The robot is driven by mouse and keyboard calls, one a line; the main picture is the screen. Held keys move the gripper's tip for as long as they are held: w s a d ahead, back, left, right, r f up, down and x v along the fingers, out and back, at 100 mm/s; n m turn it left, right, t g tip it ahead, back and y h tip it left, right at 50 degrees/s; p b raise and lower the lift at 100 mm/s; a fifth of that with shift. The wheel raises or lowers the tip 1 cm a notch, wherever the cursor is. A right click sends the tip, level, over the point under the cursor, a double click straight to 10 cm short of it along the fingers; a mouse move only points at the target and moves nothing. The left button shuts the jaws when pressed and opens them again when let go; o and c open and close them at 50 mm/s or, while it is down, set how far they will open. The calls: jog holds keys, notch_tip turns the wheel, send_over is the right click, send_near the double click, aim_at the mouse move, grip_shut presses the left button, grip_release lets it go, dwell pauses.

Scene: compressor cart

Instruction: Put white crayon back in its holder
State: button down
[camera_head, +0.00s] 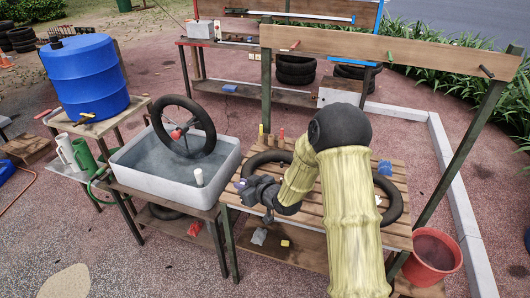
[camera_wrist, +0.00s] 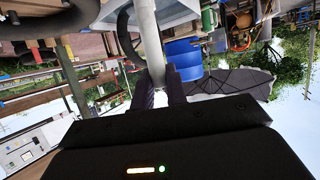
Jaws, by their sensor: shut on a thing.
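My gripper (camera_head: 241,186) is at the left edge of the slatted wooden table, beside the right rim of the grey basin. In the wrist view, the fingers (camera_wrist: 160,92) are closed on a white rod (camera_wrist: 149,38), which looks like the white crayon. The rod runs from between the fingertips out of the top of the picture, so its other end is hidden. I cannot make it out clearly in the head view. Several coloured upright pieces, one yellow (camera_head: 261,130) and one red (camera_head: 282,133), stand at the table's back left. I cannot make out a holder around them.
The basin (camera_head: 228,165) holds a black wheel (camera_head: 183,127) and a white upright tube (camera_head: 198,177). Black tyres lie on the slatted table (camera_head: 330,226). A blue block (camera_head: 385,168) lies near its right edge. A post and crossbeam (camera_head: 390,55) stand behind. A red bucket (camera_head: 433,258) is at right.

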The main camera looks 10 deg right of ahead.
jog(key=s+d+f+m+t+h, duration=0.1)
jog(key=s+d+f+m+h, duration=0.2)
jog(key=d+f, duration=0.4)
jog(key=s+d+f+m+t+h, duration=0.1)
jog(key=s+d+f+m+h, duration=0.3)
jog(key=s+d+f+h, duration=0.1)
jog(key=s+d+f, duration=0.1)
jog(key=d+f, duration=0.1)
jog(key=d, duration=0.1)
jog(key=shift+d+m+t, duration=0.3)
jog(key=shift+d+t, duration=0.1)
jog(key=shift+w, duration=0.15)
